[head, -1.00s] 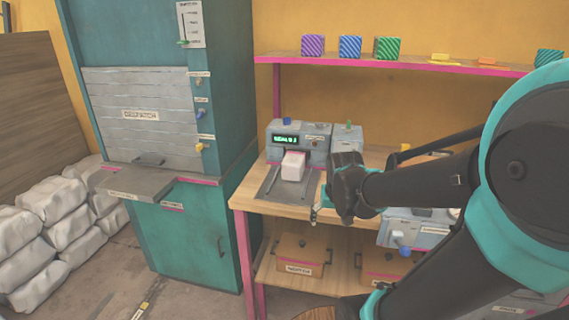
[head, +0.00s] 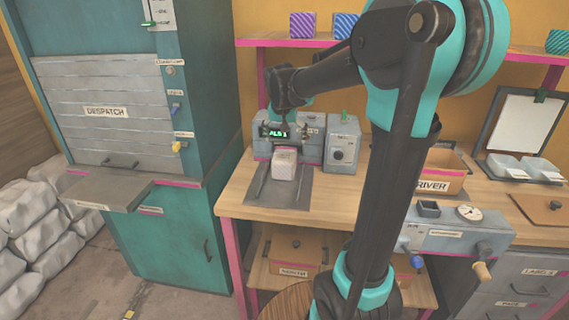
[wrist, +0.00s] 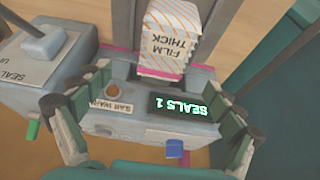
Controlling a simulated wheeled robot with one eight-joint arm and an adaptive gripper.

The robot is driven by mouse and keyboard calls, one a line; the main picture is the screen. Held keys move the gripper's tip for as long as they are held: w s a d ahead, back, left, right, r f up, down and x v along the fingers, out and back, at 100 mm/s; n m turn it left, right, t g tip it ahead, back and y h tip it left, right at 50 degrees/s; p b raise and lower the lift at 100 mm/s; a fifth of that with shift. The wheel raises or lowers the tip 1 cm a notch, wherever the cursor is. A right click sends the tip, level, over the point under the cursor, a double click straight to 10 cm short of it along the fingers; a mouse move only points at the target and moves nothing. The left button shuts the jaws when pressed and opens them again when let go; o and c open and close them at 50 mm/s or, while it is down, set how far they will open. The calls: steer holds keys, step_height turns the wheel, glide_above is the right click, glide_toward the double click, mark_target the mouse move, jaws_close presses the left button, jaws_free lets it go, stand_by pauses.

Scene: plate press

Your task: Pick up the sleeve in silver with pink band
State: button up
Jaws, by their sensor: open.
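In the wrist view the sleeve (wrist: 166,40) shows orange stripes, a "FILM THICK" label and a pink edge at the machine side. I cannot tell whether its pale colour is silver. My gripper (head: 287,125) is over the sealing machine, just behind and above the sleeve. In the wrist view my gripper (wrist: 155,100) is open, its fingers apart on both sides of the lit "SEALS" display. Nothing is between the fingertips but the machine front below.
The dispatch cabinet (head: 115,115) with its ledge stands left. A shelf (head: 258,42) with striped boxes runs behind. Right on the bench are a box marked "RIVER" (head: 432,187), a grey device (head: 455,236) and a clipboard (head: 527,125). The bench front left is clear.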

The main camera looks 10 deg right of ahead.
mark_target(285, 154)
steer(key=x, duration=0.4)
steer(key=shift+f, duration=0.1)
steer(key=x, duration=0.4)
steer(key=shift+w+a+f, duration=0.2)
steer(key=shift+a+f, duration=0.05)
steer(key=shift+a, duration=0.05)
steer(key=shift+w+f, duration=0.1)
steer(key=shift+f, duration=0.2)
steer(key=shift+f, duration=0.25)
steer(key=shift+c, duration=0.2)
steer(key=c, duration=1.6)
